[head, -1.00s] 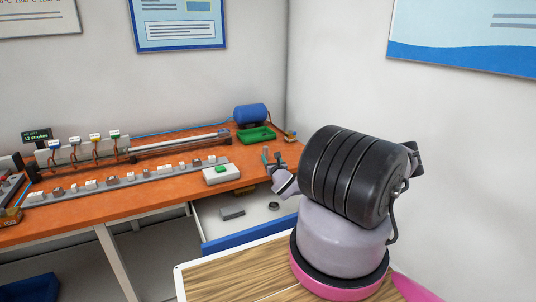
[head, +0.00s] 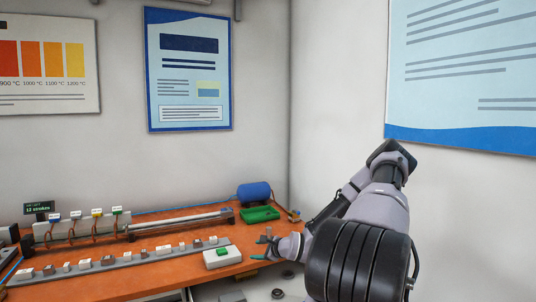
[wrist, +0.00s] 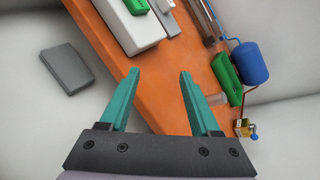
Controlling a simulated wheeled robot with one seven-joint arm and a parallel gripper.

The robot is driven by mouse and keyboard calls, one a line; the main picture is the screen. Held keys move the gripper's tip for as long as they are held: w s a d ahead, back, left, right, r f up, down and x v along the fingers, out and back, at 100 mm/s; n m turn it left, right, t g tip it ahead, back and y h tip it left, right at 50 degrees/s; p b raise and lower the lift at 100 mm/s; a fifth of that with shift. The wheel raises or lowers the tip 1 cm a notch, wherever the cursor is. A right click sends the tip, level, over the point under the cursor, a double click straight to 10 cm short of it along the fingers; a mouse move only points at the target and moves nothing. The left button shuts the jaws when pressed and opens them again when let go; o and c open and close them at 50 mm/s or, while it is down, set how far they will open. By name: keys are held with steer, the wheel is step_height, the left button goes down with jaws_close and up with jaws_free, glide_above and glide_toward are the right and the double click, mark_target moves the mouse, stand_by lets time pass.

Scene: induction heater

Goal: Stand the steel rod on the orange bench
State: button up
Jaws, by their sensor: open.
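My gripper (head: 258,249) is open over the front right edge of the orange bench (head: 110,276). In the wrist view my gripper (wrist: 159,74) has its two teal fingers wide apart with nothing between them. A small pale grey cylinder (wrist: 216,99) is on the bench, right of the right finger and apart from it. It may be the steel rod; I cannot tell for sure. In the head view a small grey upright shape (head: 269,232) just behind the fingers may be the same thing, but it is too small to be certain.
A green tray (head: 260,213) and a blue tank (head: 254,192) stand at the bench's back right. A white box with a green button (head: 222,257) is left of my gripper. A wall closes the right side.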

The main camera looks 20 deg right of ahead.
steer(key=s+a+r+n+g+h, duration=0.15)
steer(key=s+r+n, duration=0.3)
steer(key=r, duration=0.55)
steer(key=s+r+n+g+h, duration=0.2)
steer(key=s+r+n, duration=0.25)
steer(key=r, duration=0.45)
steer(key=s+r+n+g+h, duration=0.2)
steer(key=s+r+n, duration=0.25)
steer(key=r, duration=0.55)
steer(key=s+a+r+n+y, duration=0.1)
steer(key=s+a+r+n, duration=0.2)
steer(key=s+r, duration=0.4)
steer(key=s+a+r+n+y, duration=0.2)
steer(key=s+a+r, duration=0.3)
steer(key=s+r, duration=0.3)
steer(key=s+n, duration=0.1)
steer(key=s, duration=0.3)
steer(key=shift+s+a, duration=0.4)
steer(key=shift+d+t, duration=0.1)
steer(key=shift+t, duration=0.25)
